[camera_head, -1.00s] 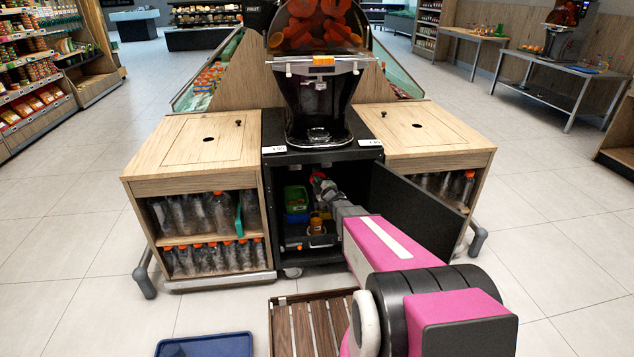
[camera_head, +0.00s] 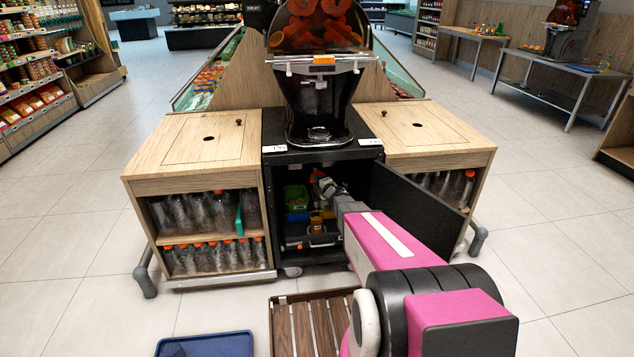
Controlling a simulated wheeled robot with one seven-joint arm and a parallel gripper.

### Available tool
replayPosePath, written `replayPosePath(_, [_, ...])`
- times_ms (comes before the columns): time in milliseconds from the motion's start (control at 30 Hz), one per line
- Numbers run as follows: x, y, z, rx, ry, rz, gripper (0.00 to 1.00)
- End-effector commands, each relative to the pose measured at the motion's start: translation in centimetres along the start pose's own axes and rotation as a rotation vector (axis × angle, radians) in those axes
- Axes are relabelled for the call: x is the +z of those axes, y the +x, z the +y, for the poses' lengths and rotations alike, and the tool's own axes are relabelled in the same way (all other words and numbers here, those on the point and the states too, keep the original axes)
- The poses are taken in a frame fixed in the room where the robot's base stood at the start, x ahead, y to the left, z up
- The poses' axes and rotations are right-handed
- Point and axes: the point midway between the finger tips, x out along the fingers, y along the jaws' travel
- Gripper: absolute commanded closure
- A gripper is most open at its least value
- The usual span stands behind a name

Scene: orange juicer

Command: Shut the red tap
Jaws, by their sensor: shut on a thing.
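My gripper (camera_head: 325,187) is inside the open black cabinet (camera_head: 266,190) under the juicer (camera_head: 318,95), in its upper part. It is small and dark in the picture, and appears shut on the red tap. The tap is almost wholly hidden by my gripper and the shade of the cabinet, so I cannot tell its angle. My pink arm reaches in from the lower right.
The cabinet door (camera_head: 415,208) stands open to the right, close to my arm. A green container (camera_head: 296,197) and an orange-brown jar (camera_head: 316,224) are inside the cabinet. A slatted wooden crate (camera_head: 300,325) and a blue tray (camera_head: 205,345) lie in front.

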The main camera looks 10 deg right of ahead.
Motion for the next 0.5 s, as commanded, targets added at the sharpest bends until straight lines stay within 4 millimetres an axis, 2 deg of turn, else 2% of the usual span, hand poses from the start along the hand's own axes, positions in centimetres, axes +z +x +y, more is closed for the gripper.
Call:
replayPosePath(167, [-0.06,-0.06,-0.1,-0.003,-0.005,0.0,1.0])
replayPosePath(200, [-0.06,-0.06,-0.1,-0.003,-0.005,0.0,0.75])
replayPosePath(267, [-0.06,-0.06,-0.09,-0.003,-0.004,0.001,0.6])
replayPosePath(500, [-0.03,-0.03,-0.04,-0.001,-0.002,0.0,0.6])
